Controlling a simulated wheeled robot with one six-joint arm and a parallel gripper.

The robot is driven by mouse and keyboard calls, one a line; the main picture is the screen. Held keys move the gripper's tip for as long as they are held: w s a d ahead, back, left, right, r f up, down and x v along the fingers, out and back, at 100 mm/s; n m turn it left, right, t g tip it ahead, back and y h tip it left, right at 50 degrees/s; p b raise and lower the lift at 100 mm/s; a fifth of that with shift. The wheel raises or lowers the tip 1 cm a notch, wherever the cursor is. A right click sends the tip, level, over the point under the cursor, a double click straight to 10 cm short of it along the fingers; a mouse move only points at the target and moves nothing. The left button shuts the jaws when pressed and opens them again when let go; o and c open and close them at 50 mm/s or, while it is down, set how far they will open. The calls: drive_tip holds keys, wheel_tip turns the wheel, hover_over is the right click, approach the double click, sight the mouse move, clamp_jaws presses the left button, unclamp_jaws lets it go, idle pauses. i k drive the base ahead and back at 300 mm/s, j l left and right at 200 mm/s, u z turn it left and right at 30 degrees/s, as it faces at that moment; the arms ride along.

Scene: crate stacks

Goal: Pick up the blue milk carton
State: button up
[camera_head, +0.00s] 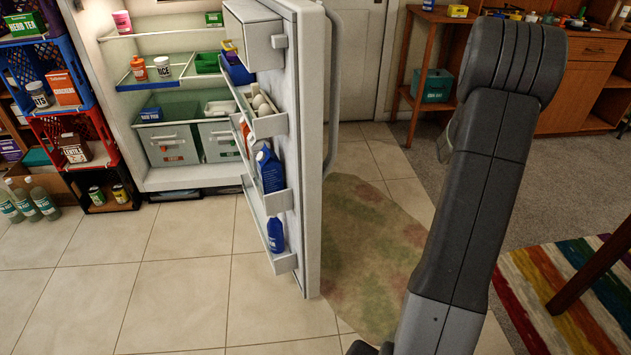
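A blue carton-like container (270,170) stands in the middle rack of the open fridge door, partly hidden by the rack's front; it is the likeliest blue milk carton, but its label is too small to read. A second blue container (275,236), shaped like a bottle with a pale label, stands in the lowest door rack. My arm rises through the right half of the view, apart from the door. My gripper does not show, so I cannot see its fingers.
The fridge door (308,150) stands open toward me. Stacked crates (73,128) with groceries stand at the left, with several green bottles (42,203) on the floor beside them. Tiled floor (180,285) is clear before the fridge. A stained mat (365,245) lies right of the door.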

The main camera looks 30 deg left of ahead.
sight(269, 167)
drive_tip(key=k+u, duration=0.2)
drive_tip(key=u, duration=1.3)
drive_tip(key=i+u, duration=0.35)
drive_tip(key=i+l+u, duration=0.2)
drive_tip(key=u, duration=0.15)
drive_tip(key=i+l+u, duration=0.2)
drive_tip(key=u, duration=0.15)
drive_tip(key=i+l, duration=0.15)
